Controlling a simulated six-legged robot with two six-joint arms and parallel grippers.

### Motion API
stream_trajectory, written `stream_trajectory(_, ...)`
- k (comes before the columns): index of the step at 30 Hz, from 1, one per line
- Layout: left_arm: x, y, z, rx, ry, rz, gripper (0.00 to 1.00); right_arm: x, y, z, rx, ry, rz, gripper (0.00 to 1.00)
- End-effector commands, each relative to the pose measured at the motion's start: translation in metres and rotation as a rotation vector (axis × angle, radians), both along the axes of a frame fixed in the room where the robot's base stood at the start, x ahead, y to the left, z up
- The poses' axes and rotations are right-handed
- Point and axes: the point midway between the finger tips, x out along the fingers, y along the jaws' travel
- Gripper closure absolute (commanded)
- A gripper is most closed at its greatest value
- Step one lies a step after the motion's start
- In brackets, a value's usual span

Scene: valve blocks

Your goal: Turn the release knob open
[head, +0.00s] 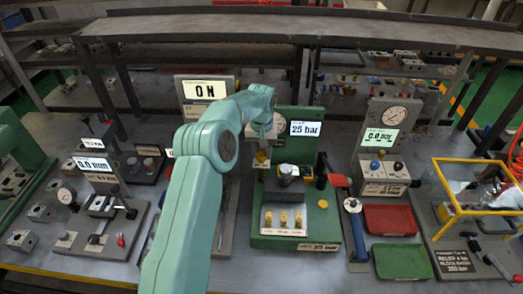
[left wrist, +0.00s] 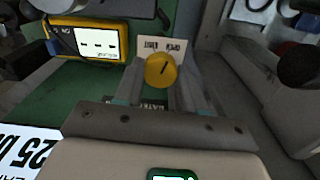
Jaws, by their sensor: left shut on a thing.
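A yellow knob (left wrist: 161,70) with a dark pointer line sits between the fingertips in the left wrist view. I take it to be the release knob. My left gripper (left wrist: 160,92) is shut on it. In the head view my left gripper (head: 262,143) reaches down over the back left of the green valve station (head: 268,240), and the yellow knob (head: 262,158) shows just under it. A white label (left wrist: 150,46) stands behind the knob; its print is upside down and unclear. My right gripper is not in view.
A "25 bar" display (head: 305,129) stands right of my gripper, and an "ON" display (head: 205,90) stands to the left. A yellow-framed meter (left wrist: 84,42) is close by in the wrist view. Red (head: 390,220) and green (head: 402,262) trays lie to the right.

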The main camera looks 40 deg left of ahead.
Motion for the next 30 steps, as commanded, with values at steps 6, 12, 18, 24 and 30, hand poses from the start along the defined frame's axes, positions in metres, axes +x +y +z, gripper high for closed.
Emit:
stream_trajectory(6, -0.0004, -0.0013, 0.0005, -0.004, 0.002, -0.16, 0.91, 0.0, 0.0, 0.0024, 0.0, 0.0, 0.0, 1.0)
stream_trajectory(12, -0.0005, -0.0011, 0.0003, -0.003, 0.002, -0.262, 0.91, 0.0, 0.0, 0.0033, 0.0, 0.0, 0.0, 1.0)
stream_trajectory(18, -0.0007, -0.001, 0.0001, -0.003, 0.002, -0.317, 0.91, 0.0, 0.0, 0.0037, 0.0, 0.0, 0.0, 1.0)
stream_trajectory(24, -0.0008, -0.0008, 0.0, -0.003, 0.002, -0.335, 0.91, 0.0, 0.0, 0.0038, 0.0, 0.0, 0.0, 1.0)
stream_trajectory(30, -0.0009, -0.0006, 0.0, -0.003, 0.004, -0.336, 0.91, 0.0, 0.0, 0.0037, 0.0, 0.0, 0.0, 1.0)
